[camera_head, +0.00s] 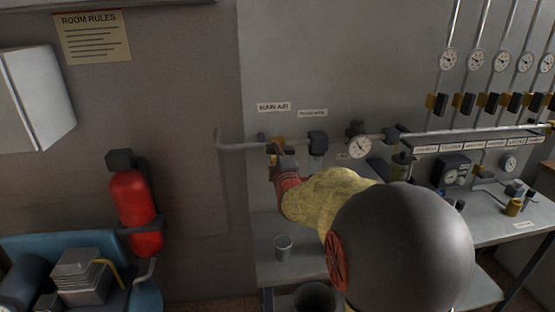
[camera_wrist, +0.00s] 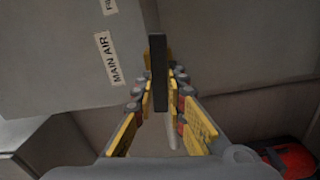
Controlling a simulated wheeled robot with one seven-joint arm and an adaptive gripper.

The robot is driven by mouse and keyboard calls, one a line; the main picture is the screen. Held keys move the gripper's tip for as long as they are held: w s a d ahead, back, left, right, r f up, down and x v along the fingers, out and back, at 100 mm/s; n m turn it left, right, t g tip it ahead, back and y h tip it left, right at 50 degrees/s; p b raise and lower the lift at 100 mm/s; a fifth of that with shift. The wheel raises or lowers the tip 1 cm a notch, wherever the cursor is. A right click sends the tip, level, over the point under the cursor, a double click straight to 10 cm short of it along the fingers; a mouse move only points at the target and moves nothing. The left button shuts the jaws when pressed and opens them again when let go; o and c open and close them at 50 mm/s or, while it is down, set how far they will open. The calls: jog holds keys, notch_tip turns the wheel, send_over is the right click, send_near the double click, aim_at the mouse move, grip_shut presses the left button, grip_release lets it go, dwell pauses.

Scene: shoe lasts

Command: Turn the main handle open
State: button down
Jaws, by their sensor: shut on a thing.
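The main handle is a dark flat bar (camera_wrist: 158,62) standing between my fingers in the wrist view. My gripper (camera_wrist: 160,98) is shut on it, with yellow-edged fingers on both sides. The "MAIN AIR" label (camera_wrist: 109,58) is left of the handle in the wrist view; in the head view the label (camera_head: 273,107) is above the brass valve body (camera_head: 277,144) on the pipe. In the head view my gripper (camera_head: 281,160) is at that valve, and my arm reaches in from the lower right. The handle is largely hidden there.
A pipe (camera_head: 240,147) runs along the panel, with a dark fitting (camera_head: 318,142) and a gauge (camera_head: 360,147) to the right. A bench (camera_head: 500,224) with devices is at right. A cup (camera_head: 283,247) sits below. A red extinguisher (camera_head: 136,212) hangs left.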

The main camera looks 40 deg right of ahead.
jog(key=shift+f+n+b, duration=0.1)
jog(key=shift+n+b, duration=0.4)
jog(key=shift+n, duration=0.4)
jog(key=c, duration=1.8)
grip_release()
jog(key=shift+c, duration=0.2)
jog(key=shift+o, duration=0.2)
jog(key=v, duration=1.2)
